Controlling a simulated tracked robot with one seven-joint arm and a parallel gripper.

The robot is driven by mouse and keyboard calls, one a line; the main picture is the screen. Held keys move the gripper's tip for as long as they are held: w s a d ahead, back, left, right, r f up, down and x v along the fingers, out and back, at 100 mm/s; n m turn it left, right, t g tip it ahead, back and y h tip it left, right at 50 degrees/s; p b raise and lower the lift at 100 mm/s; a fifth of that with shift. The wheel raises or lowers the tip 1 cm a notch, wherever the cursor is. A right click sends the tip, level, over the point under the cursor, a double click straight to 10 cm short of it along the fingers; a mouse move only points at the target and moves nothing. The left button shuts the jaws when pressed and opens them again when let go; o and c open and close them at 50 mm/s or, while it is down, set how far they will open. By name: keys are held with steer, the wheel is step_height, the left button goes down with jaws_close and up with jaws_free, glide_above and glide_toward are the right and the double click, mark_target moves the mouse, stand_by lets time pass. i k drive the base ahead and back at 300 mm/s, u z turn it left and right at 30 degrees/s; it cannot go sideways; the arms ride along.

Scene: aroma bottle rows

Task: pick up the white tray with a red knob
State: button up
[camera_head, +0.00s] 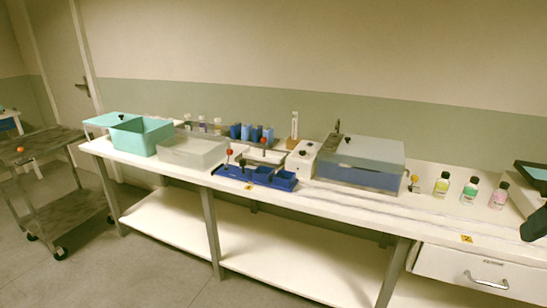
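A white tray (262,156) stands on the long white bench, just behind a blue tray (255,175). A red knob (263,141) stands up at the white tray. The blue tray's back edge hides part of the white tray. A second red knob (229,152) stands at the left end of the blue tray, and I cannot tell which thing it belongs to. Black knobs show near the blue tray as well. My gripper is not in view.
A translucent bin (192,152) and a teal bin (148,137) stand to the left. A large lidded blue box (360,165) stands to the right. Several blue bottles (251,132) are behind. Small bottles (470,190) stand at the right. The bench front (390,208) is clear.

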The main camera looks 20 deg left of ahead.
mark_target(272, 156)
steer(key=u, duration=0.15)
steer(key=i, duration=0.1)
steer(key=u, duration=2.7)
steer(key=i, duration=3.75)
steer(key=z, duration=0.1)
